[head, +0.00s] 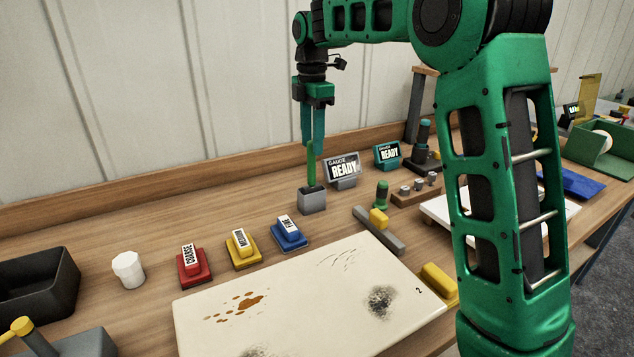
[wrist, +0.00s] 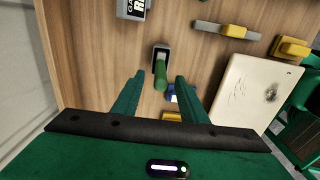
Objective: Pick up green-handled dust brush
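The green-handled dust brush (head: 311,172) stands upright in a small grey block (head: 312,202) on the wooden bench, with its handle pointing up. My gripper (head: 315,150) points straight down over the handle; in the head view its fingers overlap the handle's top. In the wrist view my gripper (wrist: 160,78) is open, with one finger on each side of the green handle (wrist: 160,75) and a visible gap on both sides. The brush's lower end is hidden in the block. I cannot tell how far the fingertips reach down beside the handle.
A gauge display reading READY (head: 343,168) stands close behind the block. Blue (head: 289,233), yellow (head: 242,250) and red (head: 194,267) labelled blocks stand in front and to the left. A stained cream panel (head: 300,300) lies in front. Bare bench lies left of the grey block.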

